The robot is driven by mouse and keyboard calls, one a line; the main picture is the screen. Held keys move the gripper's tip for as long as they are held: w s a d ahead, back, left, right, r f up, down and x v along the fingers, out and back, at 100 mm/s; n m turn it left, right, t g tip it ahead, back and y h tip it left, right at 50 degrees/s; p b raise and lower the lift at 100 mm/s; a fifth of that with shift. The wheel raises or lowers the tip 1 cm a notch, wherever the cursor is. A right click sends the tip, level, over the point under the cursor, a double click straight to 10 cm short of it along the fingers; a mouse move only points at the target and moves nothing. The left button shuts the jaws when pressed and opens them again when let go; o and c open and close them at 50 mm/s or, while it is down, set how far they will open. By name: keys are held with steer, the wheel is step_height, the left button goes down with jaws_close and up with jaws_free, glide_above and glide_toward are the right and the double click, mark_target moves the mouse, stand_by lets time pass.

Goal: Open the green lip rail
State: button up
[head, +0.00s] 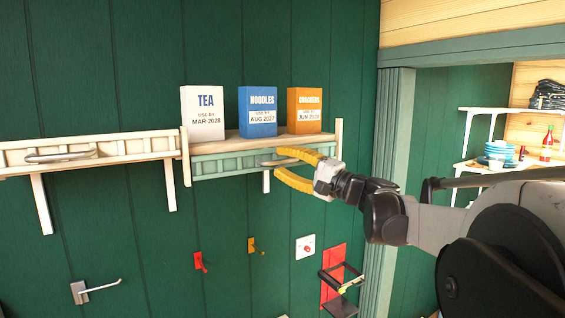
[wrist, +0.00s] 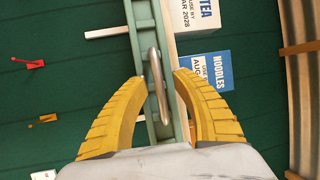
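The green lip rail (head: 222,163) runs along the front of the right-hand wall shelf, upright below the boxes. Its metal bar handle (wrist: 158,88) shows between my fingers in the wrist view. My gripper (head: 279,161) has two yellow fingers, spread apart at the right part of the rail. In the wrist view the fingers (wrist: 160,76) stand on either side of the rail and handle, with a gap to the handle. Contact with the rail's edges cannot be told. The fingers partly hide the rail's right end in the head view.
Tea (head: 203,113), noodles (head: 258,111) and crackers (head: 304,110) boxes stand on the shelf behind the rail. A cream-railed shelf (head: 90,150) with its own handle adjoins at left. Hooks and a red bracket (head: 333,275) are on the wall below. A doorway opens at right.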

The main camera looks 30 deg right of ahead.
steer(key=v, duration=1.2)
stand_by(0.3)
steer(key=s+a+f+n+g+b, duration=0.1)
steer(key=a+f+g+b, duration=0.2)
steer(key=a+f+b, duration=0.5)
steer(key=s+a+f+n+g+h+b, duration=0.15)
steer(key=a+f, duration=0.35)
steer(key=f, duration=0.7)
steer(key=s+a+f+n+g+b, duration=0.1)
steer(key=a+f+n+g+b, duration=0.15)
steer(key=a+f+b, duration=0.55)
steer(key=s+f+n+g+h+b, duration=0.1)
steer(key=s+f+b, duration=0.3)
steer(key=f, duration=0.7)
steer(key=s+a+f+n+g+h+b, duration=0.1)
steer(key=s+f+n+h+b, duration=0.2)
steer(key=f, duration=0.8)
steer(key=s+f+n+g+h+b, duration=0.2)
steer(key=s+f+b, duration=0.4)
steer(key=f, duration=0.5)
steer(key=shift+a+n+h+b, duration=0.4)
steer(key=shift+n+h+b, duration=0.05)
steer(key=shift+n, duration=0.15)
